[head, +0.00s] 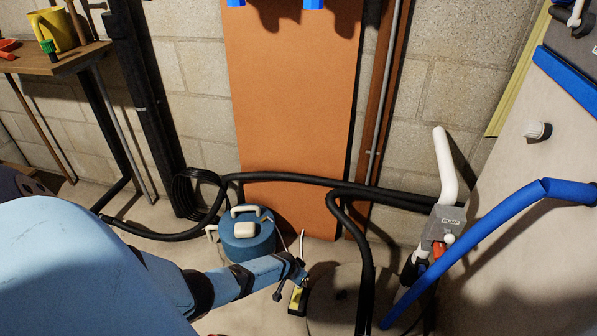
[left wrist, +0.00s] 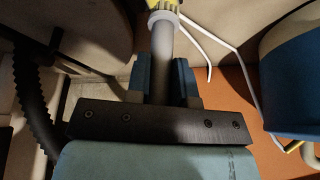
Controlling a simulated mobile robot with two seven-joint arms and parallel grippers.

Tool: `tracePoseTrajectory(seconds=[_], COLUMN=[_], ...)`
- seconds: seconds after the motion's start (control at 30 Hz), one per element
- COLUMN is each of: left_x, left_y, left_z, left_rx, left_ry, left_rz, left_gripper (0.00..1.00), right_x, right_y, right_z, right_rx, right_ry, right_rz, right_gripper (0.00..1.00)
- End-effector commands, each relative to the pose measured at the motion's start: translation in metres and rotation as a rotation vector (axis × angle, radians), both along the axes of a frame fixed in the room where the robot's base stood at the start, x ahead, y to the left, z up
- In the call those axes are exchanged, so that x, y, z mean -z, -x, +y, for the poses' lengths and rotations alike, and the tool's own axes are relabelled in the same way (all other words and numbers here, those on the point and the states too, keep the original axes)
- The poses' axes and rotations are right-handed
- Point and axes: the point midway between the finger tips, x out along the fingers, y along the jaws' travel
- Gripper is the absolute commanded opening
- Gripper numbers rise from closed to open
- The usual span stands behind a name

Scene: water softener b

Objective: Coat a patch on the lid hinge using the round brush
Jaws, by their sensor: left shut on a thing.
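My left gripper (head: 302,283) is at the lower middle of the head view, beside a yellow and black piece (head: 298,298) at the left edge of a round, beige-grey lid-like surface (head: 330,316). The piece may be the lid hinge; I cannot be sure. In the left wrist view my left gripper (left wrist: 165,85) is shut on a grey, round handle (left wrist: 162,45), apparently the round brush. A pale ridged collar (left wrist: 162,17) is at its far end, against or in front of something yellow (left wrist: 166,3). The brush tip and any coated patch are not clear. My right gripper is not in view.
A blue tank (head: 247,238) stands just behind my left arm. Black hoses (head: 300,181) run across the back and down beside the lid. A blue pipe (head: 480,245) and grey pump box (head: 442,228) are at right. A wooden table (head: 55,62) holds a yellow mug (head: 55,28).

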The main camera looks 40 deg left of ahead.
Motion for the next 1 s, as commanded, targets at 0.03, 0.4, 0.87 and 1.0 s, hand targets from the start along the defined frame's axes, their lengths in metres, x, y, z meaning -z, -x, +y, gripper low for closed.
tracePoseTrajectory(seconds=[0.03,0.4,0.87,1.0], left_x=[-0.002,0.001,-0.002,-0.001], left_y=[0.006,0.024,0.05,0.049], left_z=[-0.003,-0.013,-0.027,-0.027], left_rx=[0.0,-0.001,0.0,0.0], left_ry=[0.001,0.0,0.0,0.0], left_rz=[0.004,0.003,0.002,0.001], left_gripper=[0.0,0.0,0.0,0.0], right_x=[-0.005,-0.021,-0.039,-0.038], right_y=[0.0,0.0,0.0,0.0], right_z=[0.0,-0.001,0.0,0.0], right_rx=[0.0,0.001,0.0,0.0], right_ry=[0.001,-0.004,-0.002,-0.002], right_rz=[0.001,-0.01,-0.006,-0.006], right_gripper=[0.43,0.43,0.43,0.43])
